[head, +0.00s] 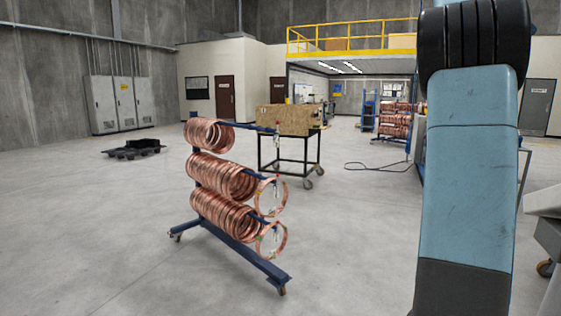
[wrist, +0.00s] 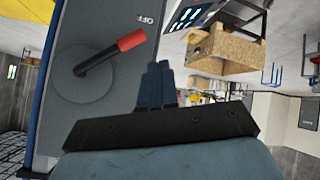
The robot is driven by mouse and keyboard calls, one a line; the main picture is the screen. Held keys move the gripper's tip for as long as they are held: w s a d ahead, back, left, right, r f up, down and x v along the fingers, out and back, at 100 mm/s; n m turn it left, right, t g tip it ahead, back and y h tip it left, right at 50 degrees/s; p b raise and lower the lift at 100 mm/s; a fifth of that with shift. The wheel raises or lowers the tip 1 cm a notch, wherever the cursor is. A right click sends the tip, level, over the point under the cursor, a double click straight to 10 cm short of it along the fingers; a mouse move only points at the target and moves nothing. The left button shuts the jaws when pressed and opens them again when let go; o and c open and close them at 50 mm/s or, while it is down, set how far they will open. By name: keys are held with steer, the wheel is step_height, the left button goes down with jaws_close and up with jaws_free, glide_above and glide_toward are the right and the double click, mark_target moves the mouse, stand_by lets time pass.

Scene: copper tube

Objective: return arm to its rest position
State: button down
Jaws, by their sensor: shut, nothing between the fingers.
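In the wrist view, my gripper (wrist: 158,85) points upward in the picture with its dark fingers together and nothing between them. Behind and to its left is a grey panel (wrist: 75,140) with a red-tipped lever handle (wrist: 112,53) and the marking OFF. The fingers are apart from the handle in the picture; the depth between them is hard to tell. In the head view, my blue arm rises at the right side, and my gripper is out of that frame.
A blue wheeled rack (head: 235,250) with copper coils (head: 225,178) stands left of centre. Behind it is a cart (head: 290,150) with a wooden box (head: 283,119). A black pallet (head: 134,149) lies at left. Grey equipment (head: 548,235) stands close at right.

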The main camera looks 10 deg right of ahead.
steer(key=a+f+n+t+y, duration=0.4)
steer(key=a+f+n+t, duration=0.6)
steer(key=a+f, duration=1.05)
steer(key=s+a+f+n+y, duration=0.2)
steer(key=s+a+f+n, duration=0.2)
steer(key=a+f, duration=0.6)
steer(key=s+a+f+n+y, duration=0.2)
steer(key=s+a+f+n, duration=0.3)
steer(key=a+f, duration=0.5)
steer(key=s+a, duration=0.2)
steer(key=a, duration=0.1)
steer(key=shift+a+f, duration=0.2)
steer(key=shift+a, duration=0.1)
steer(key=shift+s, duration=0.1)
